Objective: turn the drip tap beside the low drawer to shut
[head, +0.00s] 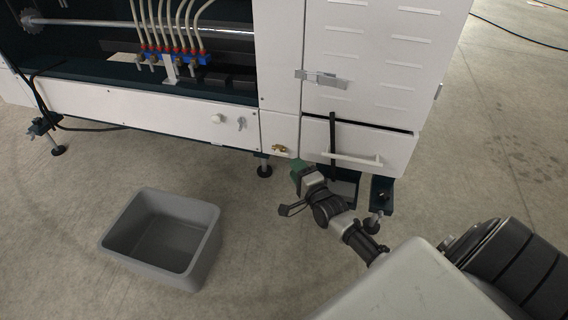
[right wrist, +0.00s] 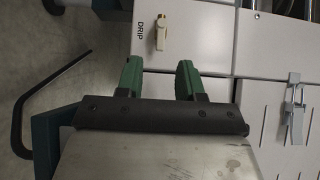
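The drip tap (head: 279,148) is a small brass tap on a white panel left of the low drawer (head: 360,151). In the right wrist view the tap (right wrist: 160,37) has a pale lever lying parallel to the printed word DRIP beside it. My right gripper (head: 298,168) is just below and right of the tap in the head view. Its two green fingers are spread wide in the right wrist view (right wrist: 157,64), with nothing between them. The tap appears beyond the fingertips, in line with the gap, apart from them. My left gripper is not in view.
The low drawer has a white bar handle and a dark gap along its top. A dark upright bar (head: 332,145) stands in front of it. A grey open bin (head: 163,236) stands on the floor at left. Machine feet (head: 264,169) stand below the panel. The floor between is clear.

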